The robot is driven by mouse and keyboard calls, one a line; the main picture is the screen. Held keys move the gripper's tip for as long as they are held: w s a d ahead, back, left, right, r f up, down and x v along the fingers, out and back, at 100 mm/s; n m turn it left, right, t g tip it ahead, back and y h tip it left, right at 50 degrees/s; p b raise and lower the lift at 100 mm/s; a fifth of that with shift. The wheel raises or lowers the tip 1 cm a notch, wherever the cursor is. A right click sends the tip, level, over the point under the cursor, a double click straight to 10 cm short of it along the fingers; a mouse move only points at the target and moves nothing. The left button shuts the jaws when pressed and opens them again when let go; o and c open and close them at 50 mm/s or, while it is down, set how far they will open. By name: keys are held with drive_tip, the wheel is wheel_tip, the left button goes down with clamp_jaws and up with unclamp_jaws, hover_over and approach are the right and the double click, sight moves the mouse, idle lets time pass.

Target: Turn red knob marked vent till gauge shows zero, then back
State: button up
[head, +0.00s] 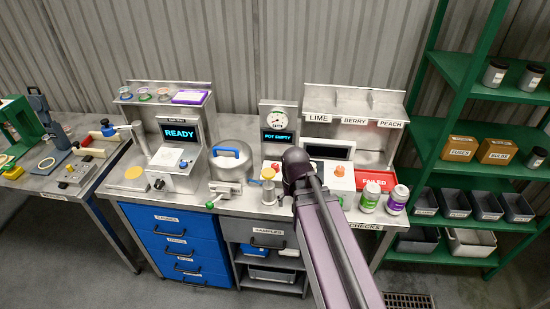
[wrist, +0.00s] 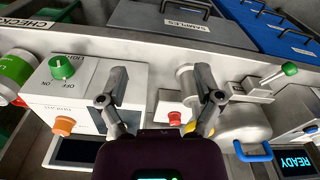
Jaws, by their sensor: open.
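A small red knob (wrist: 174,117) shows between my fingers in the wrist view, on a pale box; I cannot read a vent mark on it. It also shows small in the head view (head: 276,166). My gripper (wrist: 161,78) is open, with one finger on each side of the knob in the picture and no contact visible. In the head view my gripper (head: 295,160) is dark and over the bench, right of the knob. The round gauge (head: 278,119) stands at the back above a "POT EMPTY" display (head: 277,136); its needle is too small to read.
A lidded metal pot with a blue handle (head: 230,153) stands left of the knob. A green light knob (wrist: 62,67) and an orange knob (wrist: 63,126) are on a neighbouring box. A metal cylinder (head: 268,194) is near the front edge.

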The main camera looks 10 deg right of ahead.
drive_tip(key=w+r+m+p, duration=0.3)
drive_tip(key=w+r+m, duration=0.1)
drive_tip(key=w, duration=0.3)
drive_tip(key=m, duration=1.5)
hover_over(275, 165)
drive_tip(key=shift+s+r+g, duration=0.1)
drive_tip(key=shift+r+g, duration=0.1)
drive_tip(key=shift+g, duration=0.1)
drive_tip(key=shift+f, duration=0.15)
wheel_tip(275, 165, down, 14)
drive_tip(key=b, duration=1.3)
drive_tip(key=shift+r, duration=0.25)
drive_tip(key=c, duration=1.2)
